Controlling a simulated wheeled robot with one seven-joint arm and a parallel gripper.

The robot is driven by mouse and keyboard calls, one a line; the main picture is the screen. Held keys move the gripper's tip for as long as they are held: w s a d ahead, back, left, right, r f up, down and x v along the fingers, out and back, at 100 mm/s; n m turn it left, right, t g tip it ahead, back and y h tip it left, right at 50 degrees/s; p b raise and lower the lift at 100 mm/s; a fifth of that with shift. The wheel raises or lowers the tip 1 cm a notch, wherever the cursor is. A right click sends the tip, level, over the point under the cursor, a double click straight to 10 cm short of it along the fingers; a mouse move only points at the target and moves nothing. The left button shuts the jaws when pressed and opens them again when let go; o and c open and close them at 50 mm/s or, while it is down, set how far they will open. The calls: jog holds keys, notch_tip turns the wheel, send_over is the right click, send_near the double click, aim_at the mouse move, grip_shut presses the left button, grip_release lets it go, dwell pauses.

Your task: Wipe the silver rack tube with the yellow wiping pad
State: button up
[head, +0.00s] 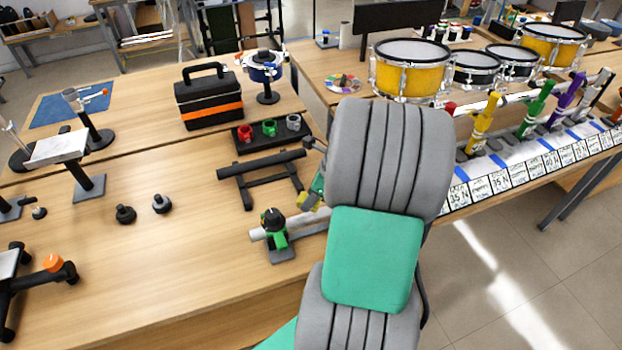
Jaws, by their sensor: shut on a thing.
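A silver tube (308,222) lies roughly level near the front of the table, and my arm hides its right part. A stand with a green clamp and black knob (273,228) is at its left end. My gripper (313,196) shows only in part at the left edge of my arm. It is shut on the small yellow wiping pad (306,203), close above the tube. I cannot tell whether the pad touches the tube.
A black rack (262,170) stands just behind the tube. Behind it are a tray (243,141) with coloured cups and a black-orange toolbox (208,100). Two black knobs (161,204) lie to the left. Yellow drums (411,72) stand at the back right.

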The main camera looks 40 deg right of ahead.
jog(key=shift+r+p, duration=2.05)
jog(key=shift+r, duration=0.1)
